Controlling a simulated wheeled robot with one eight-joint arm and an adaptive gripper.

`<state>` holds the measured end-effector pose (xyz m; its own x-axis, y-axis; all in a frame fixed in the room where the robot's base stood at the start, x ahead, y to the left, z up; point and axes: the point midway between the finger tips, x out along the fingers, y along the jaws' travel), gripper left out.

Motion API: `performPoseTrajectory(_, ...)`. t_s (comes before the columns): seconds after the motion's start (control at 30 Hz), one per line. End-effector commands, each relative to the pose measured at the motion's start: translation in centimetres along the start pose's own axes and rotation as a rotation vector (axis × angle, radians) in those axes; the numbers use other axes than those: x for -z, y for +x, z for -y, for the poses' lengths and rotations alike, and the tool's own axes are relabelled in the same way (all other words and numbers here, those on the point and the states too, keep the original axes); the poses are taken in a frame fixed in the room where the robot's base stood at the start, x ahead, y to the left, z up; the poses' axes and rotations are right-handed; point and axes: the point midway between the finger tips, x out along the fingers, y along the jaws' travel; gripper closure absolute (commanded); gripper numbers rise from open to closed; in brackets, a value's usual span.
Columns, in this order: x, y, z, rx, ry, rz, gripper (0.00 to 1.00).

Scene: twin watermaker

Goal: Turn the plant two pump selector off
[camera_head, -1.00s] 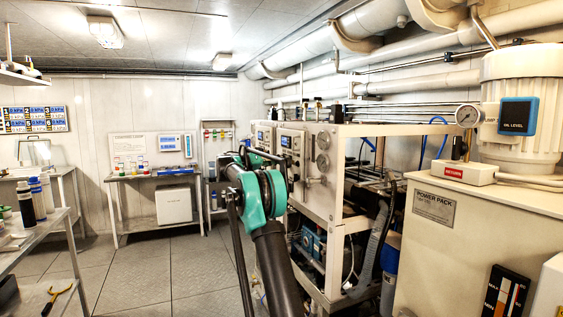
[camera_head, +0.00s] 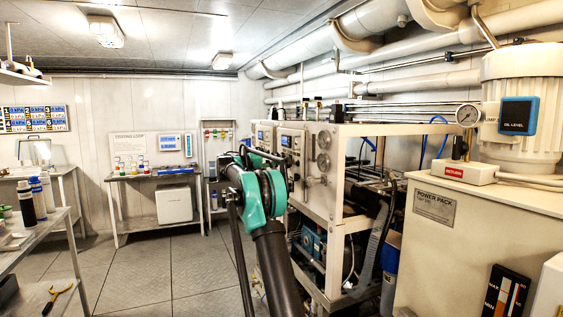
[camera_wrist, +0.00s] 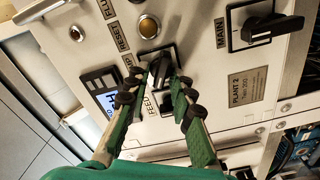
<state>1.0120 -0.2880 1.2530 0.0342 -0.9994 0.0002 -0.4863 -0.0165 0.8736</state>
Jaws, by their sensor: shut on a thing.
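The plant two panel (camera_wrist: 205,75) fills much of the wrist view, tilted in the picture, with a "PLANT 2" plate (camera_wrist: 245,90). The pump selector (camera_wrist: 163,66) is a black knob on a dark square plate, beside a partly hidden label reading "FEED" and "MP". My gripper (camera_wrist: 162,82) is shut on this knob, with one green-tipped finger on each side. The fingers hide part of the knob and label, so its exact setting is hard to read. In the head view my arm reaches the white machine (camera_head: 340,205), and the gripper is hidden behind it.
A larger black main switch (camera_wrist: 272,30) sits right of the selector. An amber button (camera_wrist: 148,27) is above it and a small display (camera_wrist: 105,95) to its left. The power pack (camera_head: 435,255) stands right of my arm. The floor (camera_head: 150,270) to the left is open.

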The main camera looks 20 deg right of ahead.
Motion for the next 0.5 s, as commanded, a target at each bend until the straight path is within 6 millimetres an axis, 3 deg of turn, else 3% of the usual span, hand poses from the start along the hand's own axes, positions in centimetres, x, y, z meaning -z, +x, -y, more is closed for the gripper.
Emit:
performPoseTrajectory(0.27,0.03,-0.05,0.03,0.001,0.000,-0.001,1.00)
performPoseTrajectory(0.3,0.02,-0.05,0.03,0.001,0.000,-0.001,0.72)
performPoseTrajectory(0.5,0.01,-0.03,0.02,0.001,0.000,0.000,0.69)
